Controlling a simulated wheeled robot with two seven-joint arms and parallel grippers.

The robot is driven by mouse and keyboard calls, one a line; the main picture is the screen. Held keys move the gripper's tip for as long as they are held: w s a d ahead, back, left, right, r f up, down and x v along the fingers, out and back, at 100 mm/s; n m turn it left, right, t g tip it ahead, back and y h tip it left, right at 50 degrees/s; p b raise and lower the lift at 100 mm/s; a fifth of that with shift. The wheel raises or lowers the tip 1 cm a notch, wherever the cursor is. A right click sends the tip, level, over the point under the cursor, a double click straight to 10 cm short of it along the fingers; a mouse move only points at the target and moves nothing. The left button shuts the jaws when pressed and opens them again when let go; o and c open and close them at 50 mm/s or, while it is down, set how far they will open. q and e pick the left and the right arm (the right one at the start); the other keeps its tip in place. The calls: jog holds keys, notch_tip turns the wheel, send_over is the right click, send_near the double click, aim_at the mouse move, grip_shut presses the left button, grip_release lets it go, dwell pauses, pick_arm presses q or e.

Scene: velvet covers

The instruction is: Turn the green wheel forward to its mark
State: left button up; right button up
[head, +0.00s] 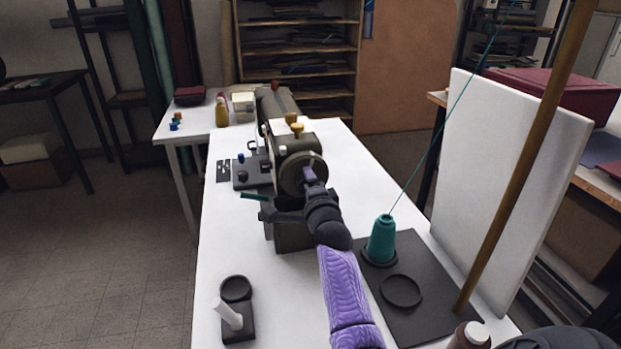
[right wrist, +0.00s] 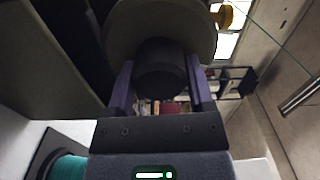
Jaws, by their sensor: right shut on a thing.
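The green wheel (head: 303,176) is the olive handwheel on the near end of the sewing machine (head: 295,140), on the white table. My right gripper (head: 310,175) reaches it from the front and covers part of its face. In the right wrist view the wheel (right wrist: 135,25) fills the top. There my right gripper (right wrist: 160,88) has its two purple fingers on either side of a dark round knob (right wrist: 160,68) in front of the wheel, shut on it. I cannot make out the mark. My left gripper is not in view.
A white panel (head: 505,170) stands behind.

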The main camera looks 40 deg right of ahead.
jog(key=n+p, duration=0.1)
jog(key=n, duration=0.2)
jog(key=shift+r, duration=0.1)
jog(key=shift+n+p, duration=0.55)
jog(key=shift+n, duration=0.35)
jog(key=shift+n+p, duration=0.35)
jog(key=shift+n, duration=0.55)
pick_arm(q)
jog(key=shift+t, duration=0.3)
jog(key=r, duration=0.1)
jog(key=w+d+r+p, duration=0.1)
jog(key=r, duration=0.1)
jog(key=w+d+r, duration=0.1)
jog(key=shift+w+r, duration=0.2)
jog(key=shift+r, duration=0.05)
pick_arm(e)
jog(key=n, duration=0.4)
jog(key=shift+n, duration=0.3)
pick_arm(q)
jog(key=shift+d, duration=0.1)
